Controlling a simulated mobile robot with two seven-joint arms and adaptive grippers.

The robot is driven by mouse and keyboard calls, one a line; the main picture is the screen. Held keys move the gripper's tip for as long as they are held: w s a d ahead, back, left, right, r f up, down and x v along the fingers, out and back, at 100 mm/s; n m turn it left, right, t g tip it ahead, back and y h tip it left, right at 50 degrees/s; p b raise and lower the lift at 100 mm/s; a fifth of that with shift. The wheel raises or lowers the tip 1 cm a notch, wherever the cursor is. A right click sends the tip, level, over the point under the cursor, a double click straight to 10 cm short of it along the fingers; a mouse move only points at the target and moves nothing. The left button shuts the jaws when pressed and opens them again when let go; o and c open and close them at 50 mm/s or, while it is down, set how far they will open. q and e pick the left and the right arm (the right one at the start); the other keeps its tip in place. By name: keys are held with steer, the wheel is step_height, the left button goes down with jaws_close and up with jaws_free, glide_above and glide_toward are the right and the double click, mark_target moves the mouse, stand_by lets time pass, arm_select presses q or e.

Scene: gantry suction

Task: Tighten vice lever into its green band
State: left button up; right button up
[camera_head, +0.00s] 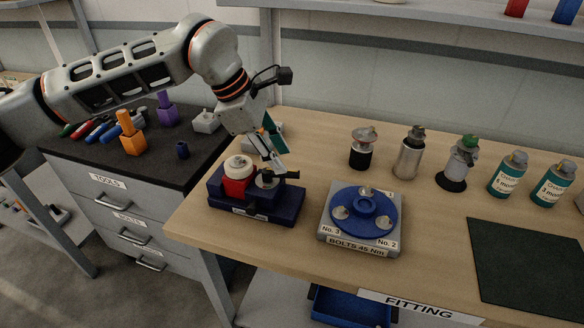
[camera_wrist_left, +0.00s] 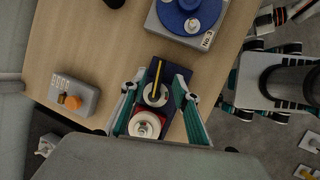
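The vice (camera_head: 256,207) is a dark navy block near the table's left front edge. It carries a red part with a white round cap (camera_head: 238,163) and, beside that, a pale round disc with a dark lever (camera_head: 287,175). In the left wrist view the lever (camera_wrist_left: 156,78) is a thin bar with a yellow stripe, crossing the disc (camera_wrist_left: 156,95). My left gripper (camera_head: 274,164) is above the lever, pointing down. In the wrist view its teal fingers (camera_wrist_left: 160,84) stand apart on either side of the vice, with nothing clamped. I cannot make out a green band.
A grey fixture with a blue disc (camera_head: 341,215) stands right of the vice. A grey box with an orange knob (camera_wrist_left: 74,99) is behind it. Several bottles and canisters (camera_head: 408,152) line the back. A dark mat (camera_head: 530,265) lies at right. The black-topped tool cabinet (camera_head: 100,170) is at left.

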mark_target(291, 173)
arm_select(q)
steer(key=x, duration=0.5)
steer(key=shift+d+f, duration=0.2)
steer(key=shift+f, duration=0.1)
jaws_close()
